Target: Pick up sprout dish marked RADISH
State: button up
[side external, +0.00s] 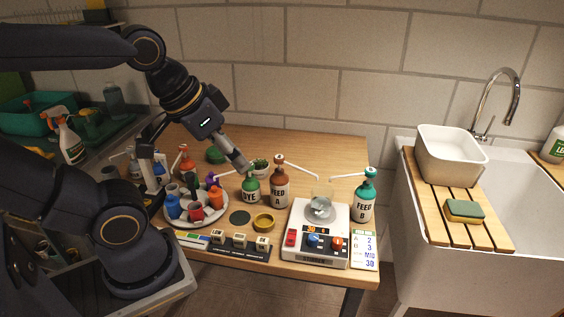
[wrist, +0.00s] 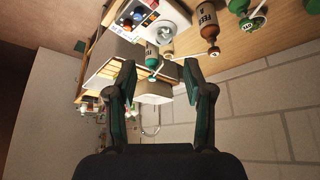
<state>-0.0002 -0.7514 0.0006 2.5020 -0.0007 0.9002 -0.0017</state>
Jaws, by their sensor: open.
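No lettering reading RADISH is legible in either view. In the side external view, a small pale dish with green sprouts (side external: 260,165) stands behind the DYE bottle, partly hidden; its marking cannot be read. A dark green round thing (side external: 215,156) lies on the table farther left, also with no readable marking. My gripper (wrist: 160,72) is open in the wrist view, with nothing between its fingers. In the side external view my wrist hangs over the middle of the table, close to the DYE bottle and the sprouts; the fingers are hard to make out.
A DYE bottle (side external: 251,190), FEED A bottle (side external: 279,188) and FEED B bottle (side external: 364,199) with long spouts stand near a scale (side external: 300,250) bearing a beaker (side external: 321,204). A round tray (side external: 182,222) holds several colored cups. The table's back right is clear. A sink (side external: 520,195) stands right.

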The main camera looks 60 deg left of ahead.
jog(key=shift+o, duration=0.3)
jog(key=o, duration=0.9)
jog(key=shift+c, duration=0.2)
